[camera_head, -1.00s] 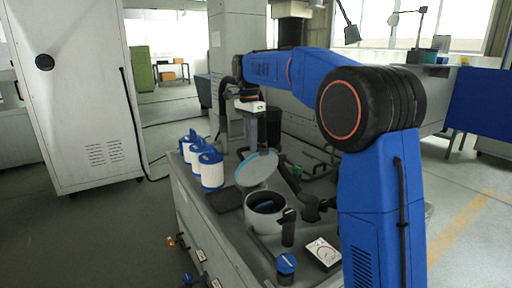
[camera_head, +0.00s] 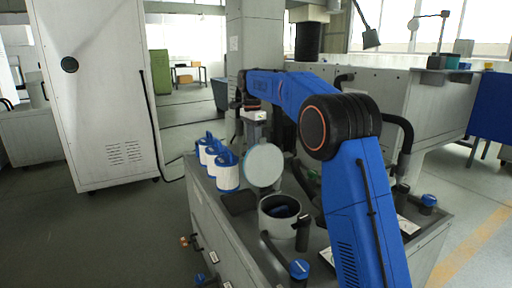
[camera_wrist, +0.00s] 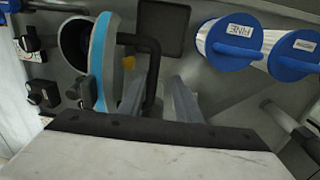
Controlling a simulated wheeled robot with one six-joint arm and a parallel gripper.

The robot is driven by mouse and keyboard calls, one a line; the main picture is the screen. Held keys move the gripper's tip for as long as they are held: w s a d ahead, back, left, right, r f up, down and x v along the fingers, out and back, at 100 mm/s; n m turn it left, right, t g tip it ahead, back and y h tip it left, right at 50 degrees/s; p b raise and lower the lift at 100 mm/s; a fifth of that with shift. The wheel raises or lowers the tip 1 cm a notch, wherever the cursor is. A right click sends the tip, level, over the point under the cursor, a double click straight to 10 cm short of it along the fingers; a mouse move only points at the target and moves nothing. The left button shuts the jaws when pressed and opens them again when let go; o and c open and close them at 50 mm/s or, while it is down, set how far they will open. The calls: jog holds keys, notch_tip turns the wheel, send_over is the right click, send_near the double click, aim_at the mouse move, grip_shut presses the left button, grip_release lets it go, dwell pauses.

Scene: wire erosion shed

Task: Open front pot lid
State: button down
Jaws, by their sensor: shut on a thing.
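The front pot (camera_head: 281,224) is a light grey round vessel on the bench, its mouth uncovered and dark inside. Its round pale lid (camera_head: 263,166) with a blue-green rim stands steeply tilted, nearly upright, at the pot's far edge. In the wrist view the lid (camera_wrist: 122,62) appears edge-on at the left, with a black bar handle (camera_wrist: 148,44) on its outer side. My gripper (camera_wrist: 166,95) is shut on the handle; the exact contact is partly hidden. In the head view the fingertips are hidden behind the lid.
White canisters with blue tops (camera_head: 227,176) stand left of the lid. A dark flat pad (camera_head: 238,203) lies before them. A blue-capped jar (camera_head: 299,270) stands near the bench's front edge. A tall white cabinet (camera_head: 95,95) stands at the left beyond open floor.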

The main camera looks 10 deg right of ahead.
jog(key=shift+w+a+f, duration=0.2)
jog(key=shift+w+f, duration=0.3)
jog(key=shift+f, duration=0.2)
jog(key=c, duration=1.8)
grip_release()
jog(key=shift+w+f, duration=0.1)
jog(key=shift+o, duration=0.7)
jog(key=shift+w+a, duration=0.1)
jog(key=r, duration=1.1)
jog(key=shift+w+a, duration=0.1)
jog(key=shift+w, duration=0.25)
jog(key=shift+c, duration=0.5)
jog(key=shift+r, duration=0.55)
jog(key=shift+s, duration=0.1)
